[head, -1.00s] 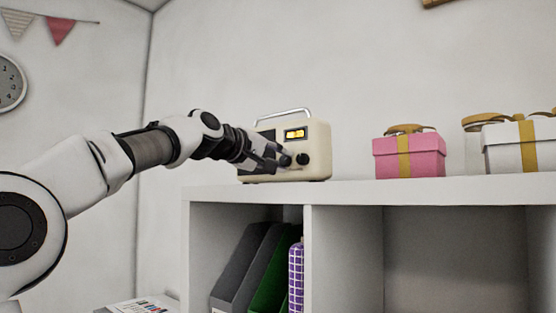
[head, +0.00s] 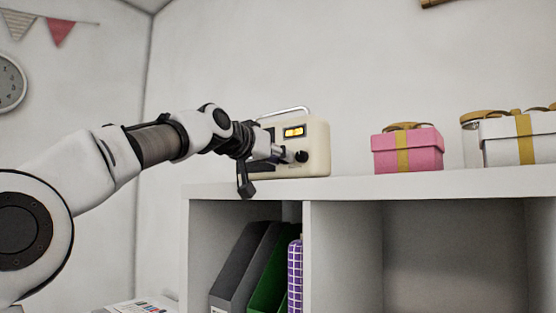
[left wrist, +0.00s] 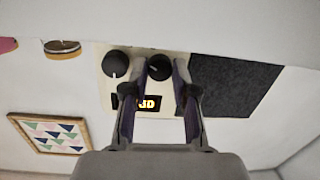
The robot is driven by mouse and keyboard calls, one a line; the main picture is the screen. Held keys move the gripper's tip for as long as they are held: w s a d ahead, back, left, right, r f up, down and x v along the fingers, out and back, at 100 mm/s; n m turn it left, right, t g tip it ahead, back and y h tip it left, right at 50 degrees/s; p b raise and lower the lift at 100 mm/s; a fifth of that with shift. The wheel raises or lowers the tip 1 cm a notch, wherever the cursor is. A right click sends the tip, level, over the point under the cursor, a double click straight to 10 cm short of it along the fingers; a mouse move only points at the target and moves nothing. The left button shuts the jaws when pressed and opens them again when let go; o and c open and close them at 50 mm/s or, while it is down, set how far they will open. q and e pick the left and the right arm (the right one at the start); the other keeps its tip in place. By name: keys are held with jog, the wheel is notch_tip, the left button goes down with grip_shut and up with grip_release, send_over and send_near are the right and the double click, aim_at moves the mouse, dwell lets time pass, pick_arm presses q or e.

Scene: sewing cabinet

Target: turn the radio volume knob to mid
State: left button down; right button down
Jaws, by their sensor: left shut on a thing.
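The cream radio (head: 318,140) stands on the white shelf top, with a lit orange display (head: 294,131) and a metal carry handle. Its free dark knob (head: 302,157) is on the right of the front face in the head view. In the left wrist view, which is upside down, this knob (left wrist: 117,65) is clear of the fingers. My left gripper (left wrist: 160,66) is shut on the other dark knob (left wrist: 158,69), the one beside the speaker panel (left wrist: 235,83). In the head view my left gripper (head: 282,153) covers that knob. My right gripper is not in view.
A pink gift box (head: 408,154) and a white gift box (head: 510,144) stand to the right on the shelf top (head: 450,186). Shelf space between radio and pink box is clear. Folders (head: 245,265) stand in the compartment below.

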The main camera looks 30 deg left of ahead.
pick_arm(q)
jog(key=m, duration=0.2)
jog(key=m+b, duration=0.1)
jog(key=m, duration=0.3)
jog(key=shift+f+m+t+y+b, duration=0.3)
jog(key=shift+m+y+b, duration=0.05)
jog(key=shift+m+y, duration=0.05)
jog(key=m+b, duration=0.1)
jog(key=m, duration=0.3)
jog(key=shift+r+m+t, duration=0.1)
jog(key=shift+m+t, duration=0.2)
jog(key=shift+r, duration=0.1)
jog(key=c, duration=0.9)
grip_release()
